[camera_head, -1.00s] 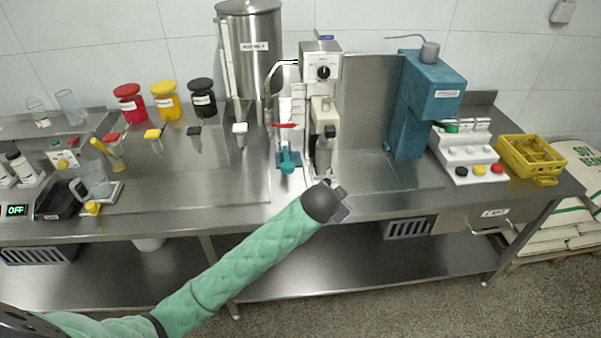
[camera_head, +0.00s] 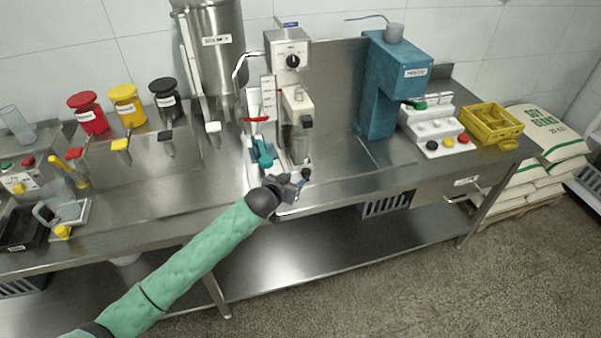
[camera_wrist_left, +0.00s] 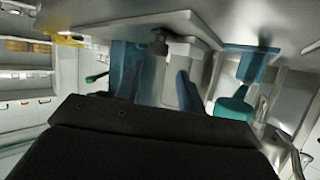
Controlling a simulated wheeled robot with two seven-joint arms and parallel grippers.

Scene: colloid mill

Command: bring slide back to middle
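The white mill (camera_head: 290,60) stands at the back middle of the bench, with a black dial and a clear vessel (camera_head: 300,140) under its head. To the left of the vessel are a red lever (camera_head: 256,119) and a teal handle (camera_head: 264,155) on a low base. The handle also shows in the left wrist view (camera_wrist_left: 232,106). I cannot tell which part is the slide. My left gripper (camera_head: 300,181) is just in front of the vessel at the bench's front edge. My right gripper is not in view.
A steel tank (camera_head: 212,65) stands behind on the left. A blue machine (camera_head: 385,85), a white button panel (camera_head: 432,130) and a yellow basket (camera_head: 490,122) are on the right. Red, yellow and black containers line the left. The bench front (camera_head: 170,195) is fairly clear.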

